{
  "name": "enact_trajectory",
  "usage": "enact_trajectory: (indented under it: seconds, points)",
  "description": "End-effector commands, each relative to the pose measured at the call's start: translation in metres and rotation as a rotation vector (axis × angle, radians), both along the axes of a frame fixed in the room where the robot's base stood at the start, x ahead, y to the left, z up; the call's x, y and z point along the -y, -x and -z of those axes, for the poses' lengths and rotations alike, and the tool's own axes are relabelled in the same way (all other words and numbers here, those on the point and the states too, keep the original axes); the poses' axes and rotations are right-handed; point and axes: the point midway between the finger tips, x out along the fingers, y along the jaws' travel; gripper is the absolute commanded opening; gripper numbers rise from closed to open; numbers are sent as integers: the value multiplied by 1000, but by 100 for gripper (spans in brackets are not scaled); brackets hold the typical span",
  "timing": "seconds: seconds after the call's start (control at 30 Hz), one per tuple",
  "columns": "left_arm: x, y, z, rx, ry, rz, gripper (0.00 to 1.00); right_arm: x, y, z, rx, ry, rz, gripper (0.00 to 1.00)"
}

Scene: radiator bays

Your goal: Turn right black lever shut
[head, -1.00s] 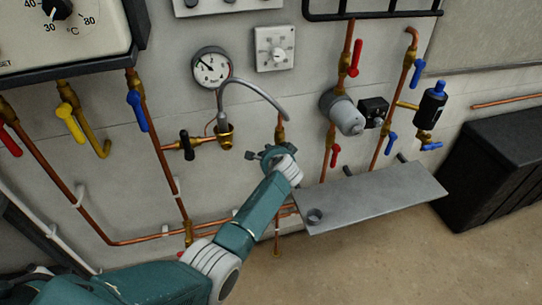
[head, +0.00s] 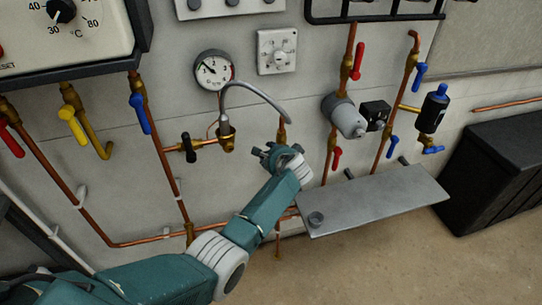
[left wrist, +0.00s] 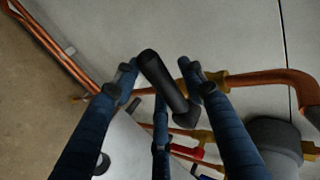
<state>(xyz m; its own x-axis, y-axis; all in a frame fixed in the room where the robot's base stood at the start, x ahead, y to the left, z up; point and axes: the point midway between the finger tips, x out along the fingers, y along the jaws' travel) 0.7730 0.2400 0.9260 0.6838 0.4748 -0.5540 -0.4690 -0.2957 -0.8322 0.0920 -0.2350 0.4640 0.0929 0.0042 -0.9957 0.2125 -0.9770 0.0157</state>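The right black lever (left wrist: 165,82) shows in the left wrist view as a thick black handle, slanted between the fingers of my left gripper. In the head view my left gripper (head: 268,153) is at the wall below the brass fitting (head: 282,131) where the grey hose ends, and it hides this lever. In the left wrist view the gripper (left wrist: 158,75) is open around the lever. A gap shows between the handle and the right-hand finger; contact at the left finger is unclear. The other black lever (head: 188,147) stands apart to the left. My right gripper is not in view.
A grey shelf (head: 385,203) sticks out to the right below my gripper. A grey hose (head: 262,90) arches above it. Red levers (head: 357,62), blue levers (head: 419,74) and a grey pump body (head: 343,115) stand to the right. A black box (head: 495,165) is at far right.

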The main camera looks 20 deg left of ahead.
Motion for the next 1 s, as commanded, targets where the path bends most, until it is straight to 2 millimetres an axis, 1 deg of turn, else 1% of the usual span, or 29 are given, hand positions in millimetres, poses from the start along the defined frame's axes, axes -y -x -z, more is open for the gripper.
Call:
enact_trajectory:
  seconds: [0.27, 0.4, 0.57, 0.8, 1.0]
  points:
    - [1, 0, 0, 1, 4, 0, 46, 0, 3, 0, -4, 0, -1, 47]
    - [4, 3, -3, 3, 5, 0, 46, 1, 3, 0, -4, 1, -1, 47]
    - [12, 15, -11, 3, 6, -1, 46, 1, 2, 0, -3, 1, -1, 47]
    - [28, 38, -30, 3, 6, 1, 46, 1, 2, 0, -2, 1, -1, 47]
    - [35, 49, -40, 2, 3, 0, 46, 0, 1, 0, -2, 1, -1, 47]
